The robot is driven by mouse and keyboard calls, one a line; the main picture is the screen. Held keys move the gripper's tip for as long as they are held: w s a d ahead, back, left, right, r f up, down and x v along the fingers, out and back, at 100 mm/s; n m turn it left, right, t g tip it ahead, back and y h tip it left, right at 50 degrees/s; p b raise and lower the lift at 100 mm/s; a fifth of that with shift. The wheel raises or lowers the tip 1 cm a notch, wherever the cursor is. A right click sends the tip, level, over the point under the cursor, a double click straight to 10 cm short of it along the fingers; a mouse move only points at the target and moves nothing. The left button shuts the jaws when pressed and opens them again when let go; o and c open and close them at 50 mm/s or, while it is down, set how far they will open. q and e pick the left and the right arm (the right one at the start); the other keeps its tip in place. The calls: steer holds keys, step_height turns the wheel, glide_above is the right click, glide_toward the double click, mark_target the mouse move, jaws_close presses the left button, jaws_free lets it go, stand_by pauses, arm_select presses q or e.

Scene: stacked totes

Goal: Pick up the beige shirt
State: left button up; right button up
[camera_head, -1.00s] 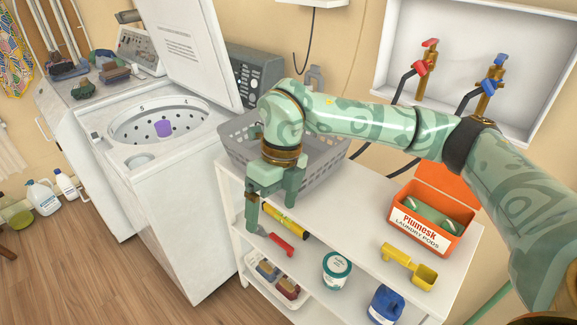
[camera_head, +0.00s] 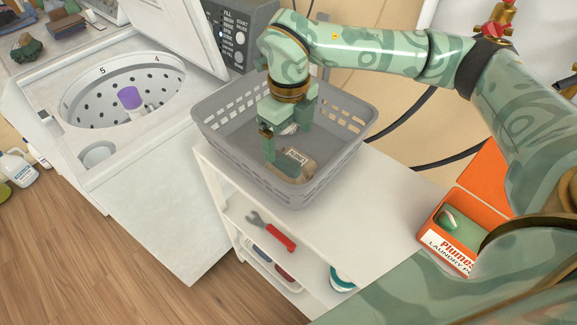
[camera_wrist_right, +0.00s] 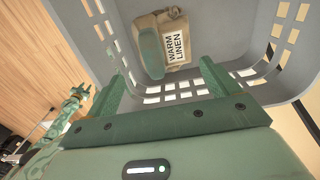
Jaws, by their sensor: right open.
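A beige bundle with a white label (camera_head: 297,156) lies in the grey basket (camera_head: 215,135). In the right wrist view the bundle (camera_wrist_right: 175,28) shows a "WARM LINEN" label and a grey-green panel; I cannot tell whether it is a shirt. No other beige garment is clear. My right gripper (camera_head: 289,148) reaches down into the basket, fingers apart, beside and above the bundle. In the right wrist view the right gripper's fingers (camera_wrist_right: 160,82) are open and empty, with the bundle beyond them. My left gripper (camera_wrist_right: 78,92) seems to show small at the wrist view's left.
The basket sits on a white shelf cart (camera_head: 350,210). Its slotted walls surround the right gripper. The open washer (camera_head: 150,170) stands left, with folded cloths (camera_head: 28,48) behind it. An orange pods box (camera_head: 440,245) stands right. A red-handled tool (camera_head: 278,236) lies on a lower shelf.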

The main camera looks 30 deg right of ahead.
mark_target(289, 166)
steer(key=f, duration=0.3)
steer(key=f+b, duration=0.1)
steer(key=f, duration=0.1)
steer(key=shift+w+f, duration=0.15)
steer(key=shift+w, duration=0.1)
steer(key=shift+s+f, duration=0.1)
steer(key=shift+f, duration=0.25)
step_height(289, 166, down, 5)
steer(key=shift+d+r+b, duration=0.1)
steer(key=shift+b, duration=0.75)
steer(key=shift+r, duration=0.1)
steer(key=c, duration=0.8)
